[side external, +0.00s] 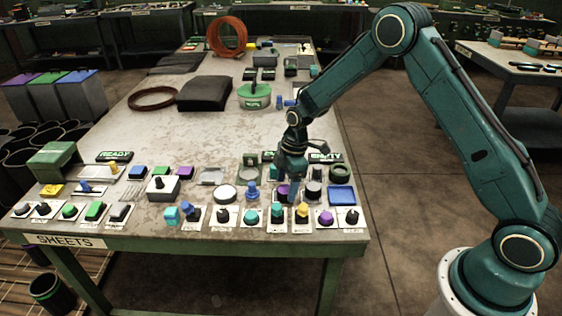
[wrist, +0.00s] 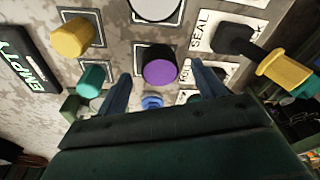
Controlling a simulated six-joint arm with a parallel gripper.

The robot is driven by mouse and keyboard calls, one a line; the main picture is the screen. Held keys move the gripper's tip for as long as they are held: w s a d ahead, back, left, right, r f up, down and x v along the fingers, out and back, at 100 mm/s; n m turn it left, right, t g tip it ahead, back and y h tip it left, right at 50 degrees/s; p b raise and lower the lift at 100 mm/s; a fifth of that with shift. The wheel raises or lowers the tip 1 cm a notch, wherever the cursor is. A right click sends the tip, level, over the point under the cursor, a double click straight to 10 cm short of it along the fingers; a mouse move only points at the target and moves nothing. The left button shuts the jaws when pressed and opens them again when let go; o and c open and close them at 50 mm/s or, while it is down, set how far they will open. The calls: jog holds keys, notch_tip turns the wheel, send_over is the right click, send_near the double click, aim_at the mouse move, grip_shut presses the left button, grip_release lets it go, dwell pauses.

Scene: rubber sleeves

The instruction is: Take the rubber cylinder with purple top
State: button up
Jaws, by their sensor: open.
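The rubber cylinder with purple top (wrist: 160,65) stands on a dark-framed white card in the wrist view. It appears between the two blue-tinted fingers of my gripper (wrist: 163,72), with a gap to each finger. My gripper is open and empty. In the side view my gripper (side external: 291,190) points down low over the front right of the table, and a purple top (side external: 282,190) shows beside its fingers, partly hidden by them. Another purple-topped piece (side external: 326,217) sits on a card in the front row.
Near the gripper in the wrist view are a yellow piece (wrist: 73,37), a teal piece (wrist: 92,80), a black-and-yellow piece (wrist: 285,68) and an EMPTY sign (wrist: 25,60). Many small pieces crowd the table's front. The table's middle (side external: 200,130) is mostly clear.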

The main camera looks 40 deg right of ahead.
jog(key=shift+w+a+f, duration=0.1)
jog(key=shift+a+f, duration=0.05)
jog(key=shift+f, duration=0.95)
jog(key=c, duration=1.1)
